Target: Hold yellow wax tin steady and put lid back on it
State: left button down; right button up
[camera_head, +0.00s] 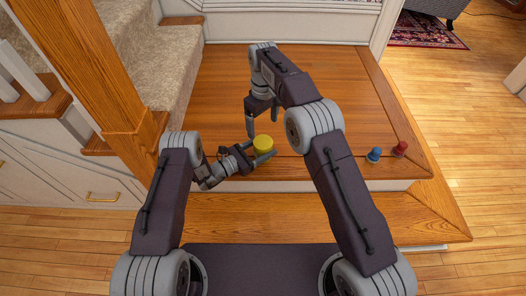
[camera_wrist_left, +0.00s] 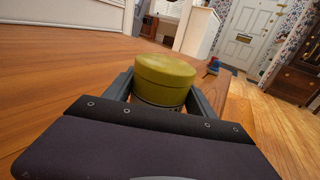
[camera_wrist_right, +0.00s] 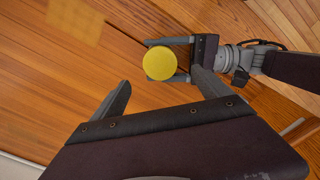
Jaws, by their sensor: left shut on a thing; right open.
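The yellow wax tin (camera_head: 263,143) stands on the wooden landing, also seen in the left wrist view (camera_wrist_left: 163,80). A yellow lid (camera_wrist_right: 159,63) appears to sit level on its top; a darker band of the body shows below. My left gripper (camera_head: 257,155) is shut around the tin's sides, low down, with one finger on each side. My right gripper (camera_head: 264,121) is open and empty, pointing down just above and behind the tin. In the right wrist view its fingers (camera_wrist_right: 160,88) are apart, with the tin beyond them.
A blue item (camera_head: 374,155) and a red item (camera_head: 400,149) stand at the landing's right. A wooden post (camera_head: 110,75) and carpeted stairs (camera_head: 155,60) rise at the left. The landing (camera_head: 335,75) behind my right arm is clear. A pale yellowish patch (camera_wrist_right: 75,20) shows on the wood.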

aim_at(263, 141)
jog(key=shift+f, duration=0.1)
notch_tip(263, 141, down, 8)
jog(key=shift+r, duration=0.1)
dwell(0.3)
jog(key=shift+c, duration=0.3)
jog(key=c, duration=1.4)
jog(key=o, duration=1.6)
notch_tip(263, 141, up, 12)
